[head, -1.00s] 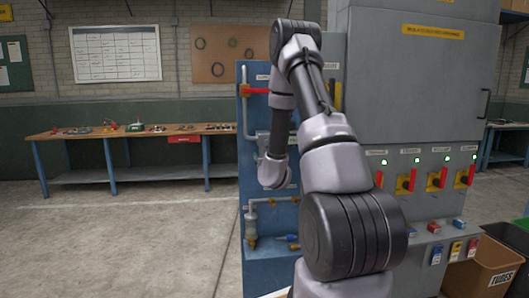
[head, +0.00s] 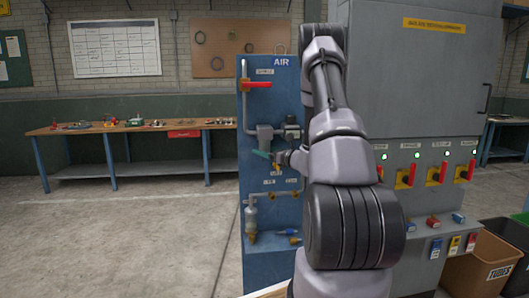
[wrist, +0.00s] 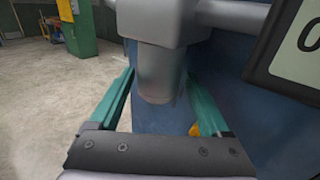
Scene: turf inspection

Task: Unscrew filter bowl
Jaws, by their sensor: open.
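The filter bowl (wrist: 158,78) is a smooth grey cylinder hanging upright under a grey housing (wrist: 160,22) in the wrist view. My gripper (wrist: 160,88) is open, with one teal finger on each side of the bowl. Gaps show between the fingers and the bowl, and I cannot see clear contact. In the head view, the grey filter housing (head: 265,133) is on the blue AIR panel. My gripper (head: 266,155) is just below it, its teal finger showing. The bowl is hard to make out there.
The blue panel (head: 257,180) carries a red lever (head: 257,85) above and a clear bowl-shaped unit (head: 251,219) below. A dark-framed white plate (wrist: 300,50) is close by at right in the wrist view. A grey cabinet (head: 425,90) stands right; open floor lies left.

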